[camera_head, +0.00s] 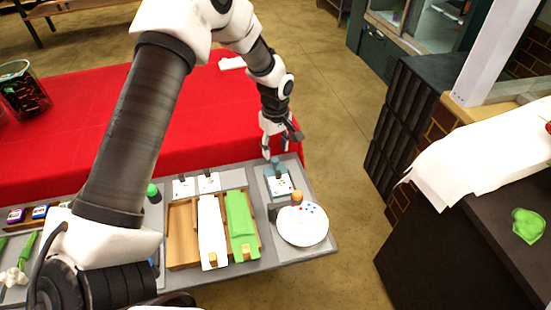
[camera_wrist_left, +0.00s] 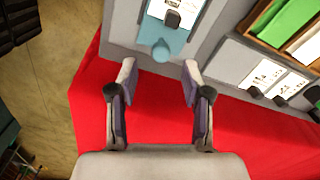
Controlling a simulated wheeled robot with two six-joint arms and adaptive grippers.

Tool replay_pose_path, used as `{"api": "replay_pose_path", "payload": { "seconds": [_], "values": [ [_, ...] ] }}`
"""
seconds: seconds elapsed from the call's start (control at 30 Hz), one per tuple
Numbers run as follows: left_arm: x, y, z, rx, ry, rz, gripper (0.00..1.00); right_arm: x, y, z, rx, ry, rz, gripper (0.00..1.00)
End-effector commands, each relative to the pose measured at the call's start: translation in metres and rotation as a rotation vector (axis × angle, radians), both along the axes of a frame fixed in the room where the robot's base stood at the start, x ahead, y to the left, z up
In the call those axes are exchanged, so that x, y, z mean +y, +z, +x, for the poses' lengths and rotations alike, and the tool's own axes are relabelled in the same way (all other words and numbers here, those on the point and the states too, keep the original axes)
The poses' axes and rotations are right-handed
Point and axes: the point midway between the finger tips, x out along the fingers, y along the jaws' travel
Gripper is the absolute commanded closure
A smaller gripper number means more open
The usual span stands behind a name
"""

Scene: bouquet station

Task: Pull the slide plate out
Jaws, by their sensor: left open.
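The slide plate is a teal plate (camera_head: 270,175) with a round teal knob on its far edge, set at the right end of the grey station. A white card with a dark piece lies over it. The plate also shows at the top of the left wrist view (camera_wrist_left: 174,42), with its knob (camera_wrist_left: 160,51) between the finger lines. My left gripper (camera_head: 276,151) is open and empty, just beyond the knob. In the left wrist view its fingertips (camera_wrist_left: 159,72) stand apart on either side, close to the knob. I cannot tell whether they touch it. My right gripper is not in view.
A wooden tray (camera_head: 183,236) with white and green strips stands left of the plate. A white round dish (camera_head: 302,226) with coloured dots and an orange ball (camera_head: 297,196) are nearer. Two small white cards (camera_head: 208,183) lie to the left. Red cloth (camera_head: 225,110) lies beyond.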

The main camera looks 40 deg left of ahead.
Motion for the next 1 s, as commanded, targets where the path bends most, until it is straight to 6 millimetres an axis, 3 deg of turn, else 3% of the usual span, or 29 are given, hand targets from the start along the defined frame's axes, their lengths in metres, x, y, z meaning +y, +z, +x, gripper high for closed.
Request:
{"api": "replay_pose_path", "payload": {
  "seconds": [0.1,0.23,0.83,1.0],
  "values": [
    [0.0,0.031,0.001,-0.004,0.0,-0.001,0.51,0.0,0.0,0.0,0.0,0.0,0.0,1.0],
    [0.001,0.051,0.001,0.0,0.0,0.0,0.51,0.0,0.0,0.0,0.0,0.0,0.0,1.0],
    [0.001,0.059,0.0,0.001,-0.001,0.0,0.51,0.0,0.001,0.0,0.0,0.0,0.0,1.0],
    [0.001,0.087,0.0,0.0,-0.001,0.0,0.51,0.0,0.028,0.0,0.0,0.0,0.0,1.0]
  ]
}}
